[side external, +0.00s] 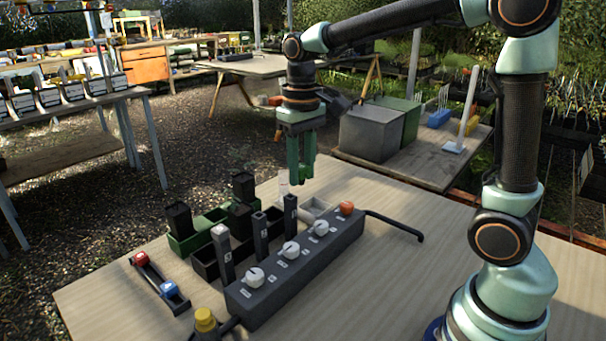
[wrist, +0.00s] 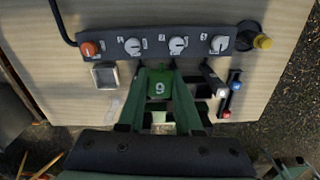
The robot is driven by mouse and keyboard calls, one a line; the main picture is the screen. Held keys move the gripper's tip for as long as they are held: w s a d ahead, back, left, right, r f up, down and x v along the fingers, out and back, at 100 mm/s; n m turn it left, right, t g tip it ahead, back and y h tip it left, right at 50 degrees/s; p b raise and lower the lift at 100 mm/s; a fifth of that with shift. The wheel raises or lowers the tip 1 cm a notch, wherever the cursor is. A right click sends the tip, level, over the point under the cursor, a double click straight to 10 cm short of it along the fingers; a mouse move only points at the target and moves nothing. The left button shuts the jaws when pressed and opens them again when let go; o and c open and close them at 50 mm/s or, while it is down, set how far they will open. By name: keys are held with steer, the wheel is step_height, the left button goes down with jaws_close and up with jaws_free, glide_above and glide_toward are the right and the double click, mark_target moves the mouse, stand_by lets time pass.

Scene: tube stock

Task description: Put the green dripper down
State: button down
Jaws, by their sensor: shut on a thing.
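The green dripper (wrist: 159,83), marked with a 9, sits between the fingers of my gripper (wrist: 162,98) in the wrist view. My gripper is shut on it. In the side view my gripper (side external: 301,172) points down and hangs above the table, behind the far end of the grey control box. There the dripper is hard to tell from the green fingers. A black rack (side external: 206,270) and a green rack (side external: 185,245) stand below and to the left, with dark upright pieces in them.
The grey control box (side external: 262,302) has white knobs and an orange button. A small grey square dish (wrist: 104,75) lies beside it. A red and blue switch strip (side external: 160,283) and a yellow knob (side external: 205,320) are near the front. The wooden table (side external: 400,285) is clear at right.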

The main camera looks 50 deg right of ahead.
steer(key=shift+s+d+f+n, duration=0.15)
steer(key=shift+s+f+n, duration=0.25)
steer(key=shift+n, duration=0.2)
steer(key=shift+w+r+m, duration=0.3)
steer(key=shift+w+m, duration=0.05)
steer(key=shift+m, duration=0.05)
steer(key=w+a+r+m, duration=0.4)
steer(key=w+r+m, duration=0.5)
steer(key=m, duration=0.8)
steer(key=shift+w+a, duration=0.1)
step_height(320, 180, down, 20)
steer(key=shift+r, duration=0.2)
steer(key=shift+f, duration=0.25)
steer(key=c, duration=0.6)
jaws_free()
